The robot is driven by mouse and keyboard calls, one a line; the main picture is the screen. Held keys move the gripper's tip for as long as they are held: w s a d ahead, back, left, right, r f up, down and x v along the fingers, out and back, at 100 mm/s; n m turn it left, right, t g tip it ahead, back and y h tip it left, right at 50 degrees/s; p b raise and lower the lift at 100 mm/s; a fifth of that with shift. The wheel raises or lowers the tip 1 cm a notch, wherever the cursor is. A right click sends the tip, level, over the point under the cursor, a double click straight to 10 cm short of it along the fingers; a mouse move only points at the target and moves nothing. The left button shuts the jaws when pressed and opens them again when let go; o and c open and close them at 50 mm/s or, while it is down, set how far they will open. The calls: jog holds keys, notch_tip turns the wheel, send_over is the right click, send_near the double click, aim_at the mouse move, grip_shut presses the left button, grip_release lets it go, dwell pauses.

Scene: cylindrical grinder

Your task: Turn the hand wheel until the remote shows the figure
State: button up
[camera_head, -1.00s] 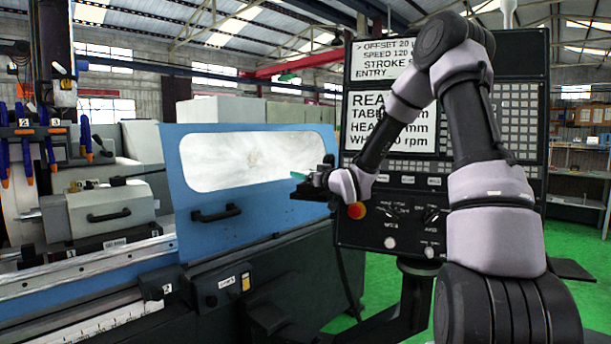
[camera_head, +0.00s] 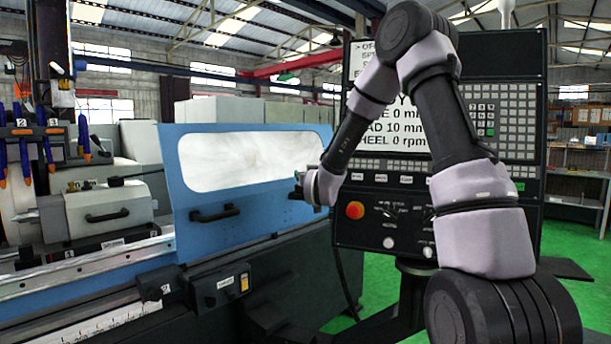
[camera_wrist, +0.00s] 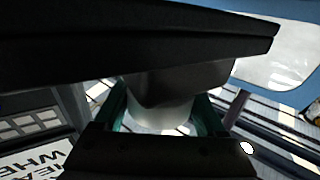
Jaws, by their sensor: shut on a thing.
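My gripper (camera_wrist: 163,112) is shut in the wrist view, its two green fingers on either side of a pale rounded piece (camera_wrist: 160,112). A dark lump and a long black slab (camera_wrist: 130,40) lie just beyond this piece. I cannot tell whether it is the hand wheel or its knob. In the head view my arm ends left of the control panel (camera_head: 515,175), and my wrist hides most of the grip. The lower screen (camera_head: 405,138) reads 10 mm on the head line and 0 rpm on the wheel line. My arm covers part of both screens.
A red button (camera_head: 355,210) sits on the panel close to my wrist. The blue machine door (camera_head: 245,224) with its window and black handle stands to the left. The grey machine base is below it. Green floor is open at the right.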

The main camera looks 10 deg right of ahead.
jog(key=m+g+h, duration=0.1)
jog(key=m+h, duration=0.1)
jog(key=h, duration=0.1)
jog(key=m+g+h, duration=0.1)
jog(key=m+h, duration=0.1)
jog(key=h, duration=0.1)
jog(key=d+m+g+h, duration=0.1)
jog(key=m+h, duration=0.1)
jog(key=h, duration=0.1)
jog(key=shift+s+m+h, duration=0.15)
jog(key=shift+m+h, duration=0.15)
jog(key=m+g+h, duration=0.3)
jog(key=h, duration=0.1)
jog(key=shift+s+d+g, duration=0.25)
jog(key=shift+d+g, duration=0.05)
jog(key=shift+d, duration=0.1)
jog(key=shift+s+d+m+g+h, duration=0.15)
jog(key=shift+m+g+h, duration=0.4)
jog(key=shift+m+g, duration=0.3)
jog(key=shift+s+d+m+g+h, duration=0.15)
jog(key=shift+m+g+h, duration=0.45)
jog(key=shift+g, duration=0.35)
jog(key=shift+m, duration=0.25)
jog(key=o, duration=1.3)
jog(key=v, duration=1)
jog(key=shift+s+a, duration=0.1)
jog(key=shift+a, duration=0.3)
